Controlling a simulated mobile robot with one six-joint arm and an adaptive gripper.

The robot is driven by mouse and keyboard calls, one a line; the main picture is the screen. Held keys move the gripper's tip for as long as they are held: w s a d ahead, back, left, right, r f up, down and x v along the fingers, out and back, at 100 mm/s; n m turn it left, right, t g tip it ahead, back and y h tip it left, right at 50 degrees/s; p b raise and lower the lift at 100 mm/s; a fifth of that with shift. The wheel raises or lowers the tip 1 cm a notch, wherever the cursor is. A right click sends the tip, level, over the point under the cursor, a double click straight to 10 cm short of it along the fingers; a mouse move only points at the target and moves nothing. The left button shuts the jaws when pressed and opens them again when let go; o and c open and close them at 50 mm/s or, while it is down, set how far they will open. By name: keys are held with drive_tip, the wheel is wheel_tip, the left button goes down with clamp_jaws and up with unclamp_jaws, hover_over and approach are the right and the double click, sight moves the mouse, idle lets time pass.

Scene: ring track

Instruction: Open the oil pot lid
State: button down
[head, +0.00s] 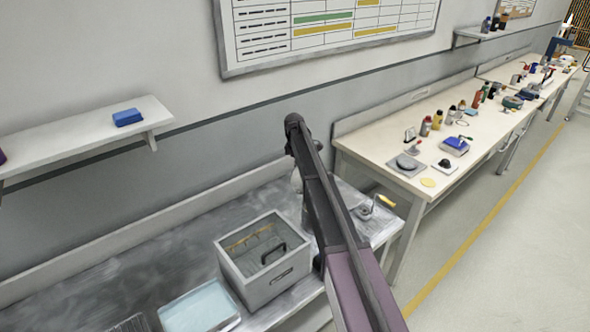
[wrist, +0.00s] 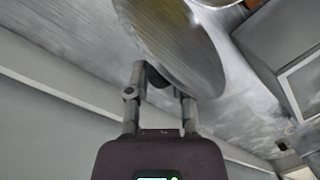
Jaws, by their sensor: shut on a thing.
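In the wrist view my gripper (wrist: 160,82) is shut on the dark knob of a round brushed-metal lid (wrist: 178,38). The lid stands tilted on its side in front of the fingers and fills the top middle of the view. Past the lid, at the top edge, shows part of a round metal rim with a yellowish inside (wrist: 214,3), likely the oil pot. Most of it is cut off or hidden by the lid.
A grey open-topped box (head: 262,291) with a black handle inside stands left of my arm on the metal bench (head: 120,262). A pale blue tray (head: 200,308) lies in front. A small metal item with a yellow handle (head: 385,201) lies right of my arm. A cluttered pale bench (head: 385,150) stands beyond.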

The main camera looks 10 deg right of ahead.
drive_tip(key=shift+w+d, duration=0.1)
drive_tip(key=shift+w, duration=0.25)
drive_tip(key=shift+c, duration=2.3)
unclamp_jaws()
drive_tip(key=shift+w+d+f, duration=0.1)
drive_tip(key=shift+w, duration=0.05)
drive_tip(key=w+a+f+b, duration=0.3)
drive_tip(key=w+a, duration=0.5)
drive_tip(key=w, duration=0.5)
drive_tip(key=shift+a+f, duration=0.2)
